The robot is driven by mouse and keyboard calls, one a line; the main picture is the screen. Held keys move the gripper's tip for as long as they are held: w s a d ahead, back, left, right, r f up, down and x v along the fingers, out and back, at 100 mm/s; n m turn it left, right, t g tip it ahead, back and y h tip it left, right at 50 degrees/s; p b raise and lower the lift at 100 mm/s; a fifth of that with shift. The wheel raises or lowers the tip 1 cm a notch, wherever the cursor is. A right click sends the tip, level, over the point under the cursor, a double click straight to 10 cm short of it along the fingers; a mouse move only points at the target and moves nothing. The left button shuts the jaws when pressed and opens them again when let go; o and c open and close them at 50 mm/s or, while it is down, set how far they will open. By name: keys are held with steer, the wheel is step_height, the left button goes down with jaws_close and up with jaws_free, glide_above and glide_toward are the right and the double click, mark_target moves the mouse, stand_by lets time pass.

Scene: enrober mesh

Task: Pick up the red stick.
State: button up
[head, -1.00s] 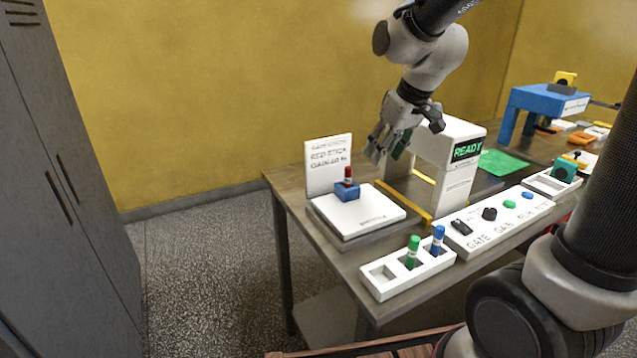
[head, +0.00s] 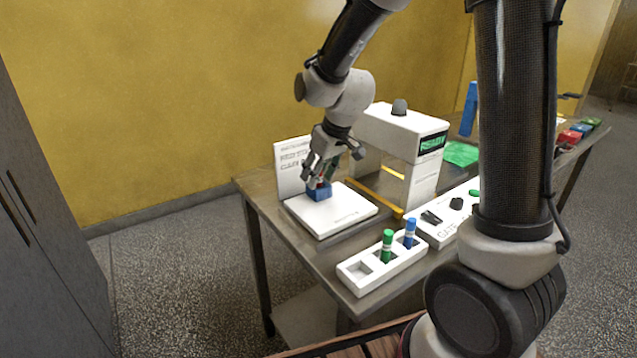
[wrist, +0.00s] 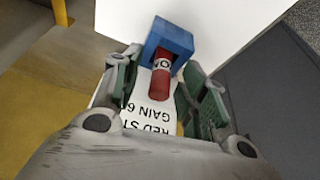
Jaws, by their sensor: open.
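The red stick (wrist: 161,76) stands in a small blue holder (wrist: 170,38) in the wrist view. In the head view the blue holder (head: 319,194) sits on a white plate (head: 334,214), and the stick is mostly hidden by my fingers. My gripper (head: 319,176) is over the holder, pointing down. In the wrist view its two green-padded fingers (wrist: 160,90) are open, one on each side of the red stick, with gaps visible between the pads and the stick.
A white sign (head: 291,165) stands behind the plate. A white arch-shaped machine reading READY (head: 404,135) is to the right. A white rack (head: 356,278) with a green stick (head: 387,246) and a blue stick (head: 409,233) stands in front, beside a control panel (head: 446,225).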

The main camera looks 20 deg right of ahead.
jaws_close()
